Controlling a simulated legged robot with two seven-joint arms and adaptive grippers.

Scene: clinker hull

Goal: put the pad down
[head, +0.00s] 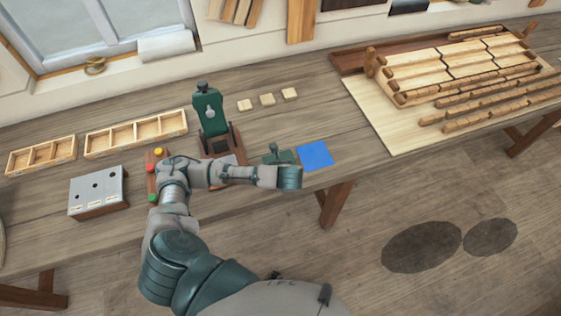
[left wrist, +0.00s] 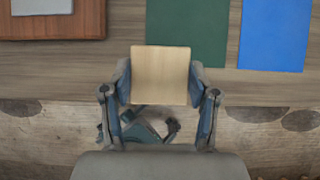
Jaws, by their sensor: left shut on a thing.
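The pad (left wrist: 160,75) is a flat, light wooden square, seen in the left wrist view between the two fingers of my left gripper (left wrist: 162,92). The fingers are shut on its left and right sides. In the head view my left gripper (head: 291,177) is at the table's front edge, just in front of a green mat (head: 283,158) and a blue mat (head: 315,155); the pad cannot be made out there. In the wrist view the green mat (left wrist: 187,30) lies beyond the pad and the blue mat (left wrist: 274,30) to its right.
A green press-like device (head: 209,112) stands left of the mats, with several small wooden squares (head: 267,99) behind. Wooden trays (head: 136,133) and a grey holed block (head: 98,191) are at left. A wooden hull model (head: 460,70) is at right. Table right of the blue mat is clear.

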